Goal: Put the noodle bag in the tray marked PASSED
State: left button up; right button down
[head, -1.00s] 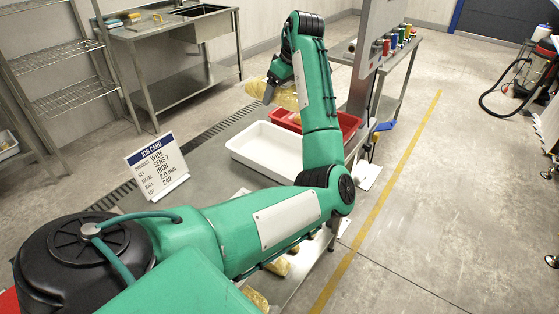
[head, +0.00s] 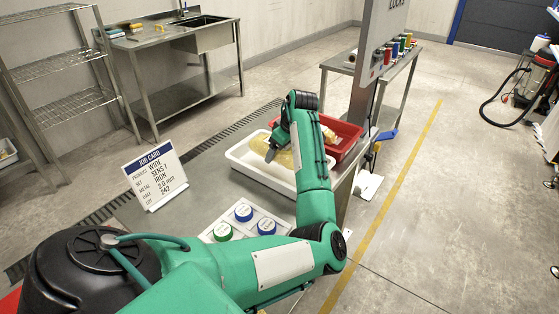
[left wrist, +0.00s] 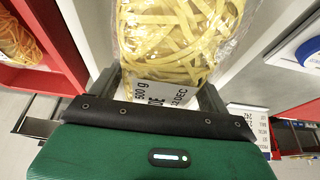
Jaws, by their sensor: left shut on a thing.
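The noodle bag (head: 286,158), clear with yellow flat noodles, is held by my left gripper (head: 270,150). In the left wrist view the bag (left wrist: 180,40) sits between the two fingers, its white "500 g" label close to the palm. The gripper is shut on it. The bag is low over or inside the white tray (head: 240,164); I cannot tell whether it touches the floor. My forearm hides part of the tray. No PASSED mark is readable on it. My right gripper is out of view.
A red tray (head: 350,137) beside the white one holds another bag (left wrist: 18,42). A job card (head: 155,178) and a white holder with green and blue discs (head: 243,212) stand on the near bench. A grey post (head: 366,85) rises close by on the right.

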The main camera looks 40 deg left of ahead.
aim_at(279, 169)
pick_arm(q)
notch_tip(279, 169, down, 4)
jog(key=shift+f, duration=0.35)
jog(key=o, duration=1.5)
jog(key=shift+f, duration=0.1)
jog(key=shift+c, duration=0.2)
